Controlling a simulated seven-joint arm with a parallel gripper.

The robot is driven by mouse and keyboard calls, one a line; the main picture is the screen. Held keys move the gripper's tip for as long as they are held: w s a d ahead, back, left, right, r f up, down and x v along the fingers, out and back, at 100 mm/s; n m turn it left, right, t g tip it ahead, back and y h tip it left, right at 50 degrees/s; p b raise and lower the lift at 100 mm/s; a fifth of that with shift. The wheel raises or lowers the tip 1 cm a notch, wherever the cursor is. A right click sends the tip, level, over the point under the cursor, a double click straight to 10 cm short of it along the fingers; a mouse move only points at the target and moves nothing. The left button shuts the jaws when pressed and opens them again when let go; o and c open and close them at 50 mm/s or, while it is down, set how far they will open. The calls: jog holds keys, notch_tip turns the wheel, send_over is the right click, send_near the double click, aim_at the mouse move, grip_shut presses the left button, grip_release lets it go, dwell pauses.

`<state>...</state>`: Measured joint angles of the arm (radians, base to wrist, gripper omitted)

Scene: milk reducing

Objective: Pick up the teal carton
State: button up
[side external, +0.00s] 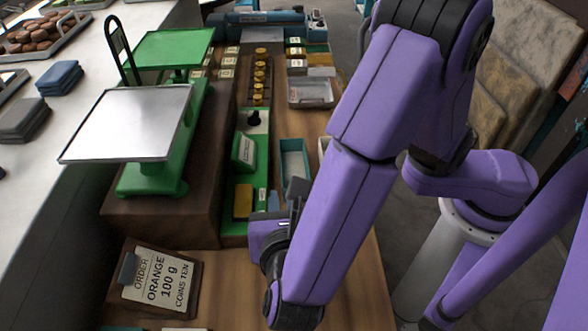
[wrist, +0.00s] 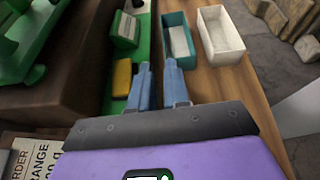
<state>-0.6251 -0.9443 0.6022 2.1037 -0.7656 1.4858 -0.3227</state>
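The teal carton (side external: 294,160) is an open-topped box with a pale inside, lying on the wooden counter. It also shows in the wrist view (wrist: 176,20), at top centre, left of a white box. My gripper (wrist: 159,66) has two blue fingers with a gap between them and nothing held. In the wrist view the right fingertip overlaps the carton's near end; I cannot tell whether they touch. The left fingertip lies left of the carton. In the side view my purple arm hides much of the gripper.
A white box (wrist: 221,36) stands close right of the carton. A green tray with a green box (side external: 244,151) and a yellow block (side external: 243,201) is on the left. An order sign (side external: 160,279) stands at front left.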

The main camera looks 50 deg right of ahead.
send_near(294, 168)
jog(key=w+r, duration=0.1)
jog(key=w+a+r, duration=0.1)
jog(key=w+r, duration=0.1)
jog(key=shift+w+r, duration=0.1)
jog(key=shift+w, duration=0.2)
jog(key=shift+x, duration=2.65)
jog(key=shift+s, duration=0.1)
grip_shut()
